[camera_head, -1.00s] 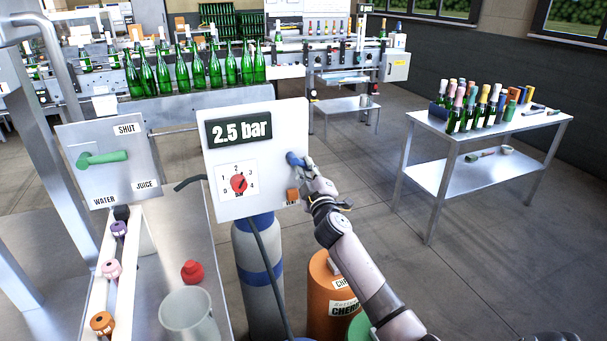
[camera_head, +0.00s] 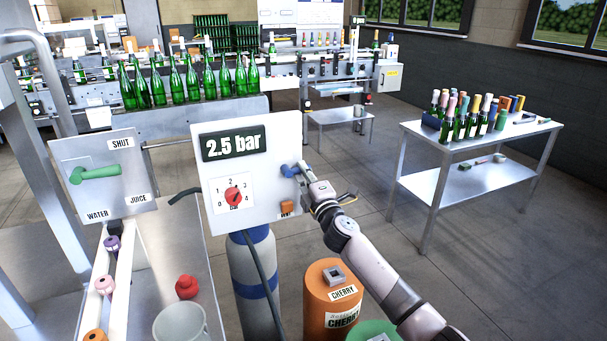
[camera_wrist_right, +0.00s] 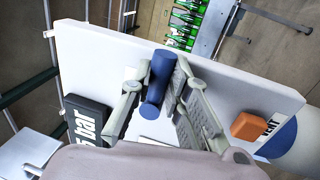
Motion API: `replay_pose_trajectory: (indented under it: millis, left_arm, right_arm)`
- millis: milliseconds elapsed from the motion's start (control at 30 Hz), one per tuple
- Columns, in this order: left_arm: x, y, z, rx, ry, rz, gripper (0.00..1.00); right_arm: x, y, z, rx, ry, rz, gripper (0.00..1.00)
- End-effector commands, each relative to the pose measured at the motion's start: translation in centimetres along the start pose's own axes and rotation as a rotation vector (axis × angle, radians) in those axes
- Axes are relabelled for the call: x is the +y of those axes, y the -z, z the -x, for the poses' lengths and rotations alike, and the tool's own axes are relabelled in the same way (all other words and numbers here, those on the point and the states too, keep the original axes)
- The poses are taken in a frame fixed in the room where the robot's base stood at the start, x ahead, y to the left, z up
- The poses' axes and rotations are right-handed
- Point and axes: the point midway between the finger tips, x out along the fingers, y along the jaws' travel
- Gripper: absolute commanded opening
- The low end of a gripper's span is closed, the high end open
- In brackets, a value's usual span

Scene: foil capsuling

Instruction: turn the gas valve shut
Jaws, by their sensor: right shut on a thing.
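The gas panel (camera_head: 265,145) is a white board with a dark display reading 2.5 bar and a red dial (camera_head: 234,196). A blue valve handle (camera_head: 289,170) sits at its right side. My right gripper (camera_head: 301,172) is at this handle. In the right wrist view the blue handle (camera_wrist_right: 159,78) stands between the two fingers of the gripper (camera_wrist_right: 160,85), which is shut on it. Part of the handle is hidden by the fingers. My left gripper is not in view.
An orange vent button (camera_head: 287,208) sits below the handle. A gas cylinder (camera_head: 255,275) stands under the panel, beside an orange cherry drum (camera_head: 328,290). A panel with a green lever (camera_head: 100,173) is at left. A bottle table (camera_head: 480,145) stands at right, with free floor before it.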

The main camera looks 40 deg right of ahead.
Motion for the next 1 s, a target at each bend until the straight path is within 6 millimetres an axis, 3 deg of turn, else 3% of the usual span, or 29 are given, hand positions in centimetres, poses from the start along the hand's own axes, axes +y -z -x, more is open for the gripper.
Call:
replay_pose_trajectory:
  millis: [400, 433, 700, 1000]
  left_arm:
    - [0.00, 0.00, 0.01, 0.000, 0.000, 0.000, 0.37]
    - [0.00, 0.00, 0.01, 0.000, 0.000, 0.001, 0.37]
    - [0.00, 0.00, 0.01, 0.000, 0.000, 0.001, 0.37]
    - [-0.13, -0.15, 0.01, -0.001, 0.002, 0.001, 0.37]
  right_arm:
    - [-0.07, 0.07, 0.03, 0.003, 0.001, 0.011, 0.00]
    - [-0.07, 0.07, 0.03, 0.003, 0.001, 0.011, 0.17]
    - [-0.03, 0.04, 0.01, 0.002, 0.001, 0.009, 0.35]
    - [0.00, 0.02, 0.03, 0.002, 0.000, 0.008, 0.37]
